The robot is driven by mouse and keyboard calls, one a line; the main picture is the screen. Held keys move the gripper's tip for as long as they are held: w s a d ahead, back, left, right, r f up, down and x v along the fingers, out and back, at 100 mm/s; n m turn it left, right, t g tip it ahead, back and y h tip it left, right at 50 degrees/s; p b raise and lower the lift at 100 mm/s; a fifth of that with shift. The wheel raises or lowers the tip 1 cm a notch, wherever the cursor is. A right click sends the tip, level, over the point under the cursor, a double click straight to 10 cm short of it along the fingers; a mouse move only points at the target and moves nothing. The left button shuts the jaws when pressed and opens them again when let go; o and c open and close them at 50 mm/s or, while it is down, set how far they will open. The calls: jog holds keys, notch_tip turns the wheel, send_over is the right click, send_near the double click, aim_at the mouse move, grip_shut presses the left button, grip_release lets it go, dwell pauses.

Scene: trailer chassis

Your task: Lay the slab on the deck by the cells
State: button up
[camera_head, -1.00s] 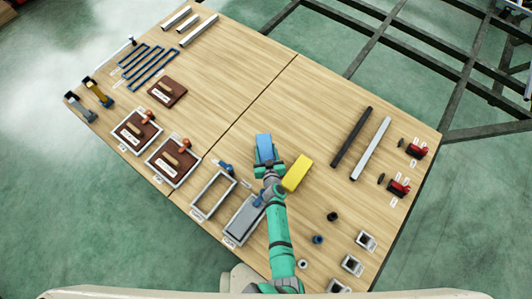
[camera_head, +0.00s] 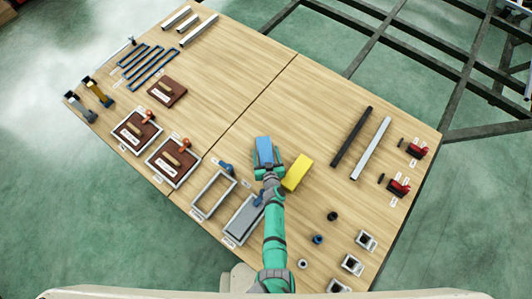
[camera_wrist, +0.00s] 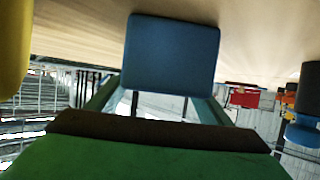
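A blue slab-like block (camera_head: 264,151) is at the tip of my gripper (camera_head: 268,169) in the head view. In the wrist view the blue block (camera_wrist: 170,55) fills the upper middle, with my gripper's fingers (camera_wrist: 160,97) at its two near corners. My gripper appears shut on it; the exact contact is partly hidden behind the block. A yellow block (camera_head: 297,173) lies just right of my gripper; its edge (camera_wrist: 12,50) shows at the left of the wrist view. I cannot tell which surface is the deck or which items are the cells.
The wooden table (camera_head: 235,70) is clear beyond the blue block. Grey frames, one empty (camera_head: 201,211) and one with a grey panel (camera_head: 236,232), lie at the near left. A black bar (camera_head: 351,137) and a silver bar (camera_head: 370,149) lie right. Brown tool boards (camera_head: 137,131) are farther left.

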jog(key=shift+r, duration=0.1)
jog(key=shift+s+d+r, duration=0.2)
jog(key=shift+s, duration=0.15)
jog(key=w+d+r+v, duration=0.1)
jog(key=r+v, duration=0.1)
jog(key=v, duration=2.1)
jog(key=s+a+r, duration=0.1)
jog(key=s+r, duration=0.4)
jog(key=r, duration=0.4)
jog(key=s+a+r+m+t+h, duration=0.1)
jog(key=s+r, duration=0.5)
jog(key=r, duration=0.3)
jog(key=s+a+r+t+h, duration=0.1)
jog(key=s+a+r, duration=0.1)
jog(key=s+r, duration=0.4)
notch_tip(320, 180, up, 4)
jog(key=shift+s+r+m, duration=0.1)
jog(key=shift+s+m, duration=0.1)
jog(key=shift+m, duration=0.2)
jog(key=shift+a, duration=0.15)
